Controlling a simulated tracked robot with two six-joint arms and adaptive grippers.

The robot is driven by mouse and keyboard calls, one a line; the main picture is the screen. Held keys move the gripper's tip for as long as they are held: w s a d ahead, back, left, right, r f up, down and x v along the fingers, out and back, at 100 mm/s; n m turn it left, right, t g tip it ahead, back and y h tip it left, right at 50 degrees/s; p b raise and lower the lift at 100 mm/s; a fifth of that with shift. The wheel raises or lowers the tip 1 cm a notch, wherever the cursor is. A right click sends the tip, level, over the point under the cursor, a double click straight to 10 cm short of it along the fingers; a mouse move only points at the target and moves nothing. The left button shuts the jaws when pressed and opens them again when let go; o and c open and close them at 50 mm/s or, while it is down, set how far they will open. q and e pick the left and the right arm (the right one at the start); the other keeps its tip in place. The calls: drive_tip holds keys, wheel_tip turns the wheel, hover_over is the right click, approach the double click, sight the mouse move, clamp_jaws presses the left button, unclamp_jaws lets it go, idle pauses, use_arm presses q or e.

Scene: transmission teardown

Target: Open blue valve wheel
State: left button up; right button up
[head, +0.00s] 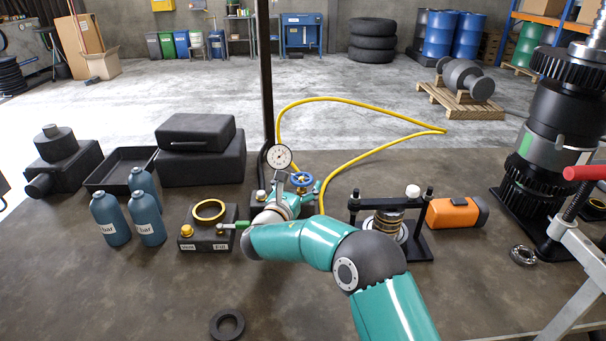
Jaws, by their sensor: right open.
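The blue valve wheel (302,179) stands near the middle of the bench, just right of a round dial gauge (279,157). My right arm reaches in from the lower right and bends back towards the wheel. My right gripper (291,188) is open at its end, close beside the wheel on its near left side. The gripper is small and partly hidden by my own wrist, so I cannot tell whether its fingers touch the wheel. The valve body below the wheel is mostly hidden by my arm. My left gripper is not in view.
A yellow hose (360,104) loops behind the wheel, and a dark post (266,80) rises beside the gauge. A block with a gold ring (208,211) and blue bottles (111,220) stand left. A black press frame (420,215) stands right. The front left bench is mostly clear.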

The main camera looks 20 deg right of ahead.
drive_tip(key=shift+x, duration=0.9)
drive_tip(key=c, duration=1)
drive_tip(key=shift+d, duration=0.3)
drive_tip(key=shift+c, duration=0.7)
drive_tip(key=shift+a, duration=0.25)
drive_tip(key=shift+f, duration=0.1)
drive_tip(key=shift+y+b, duration=0.3)
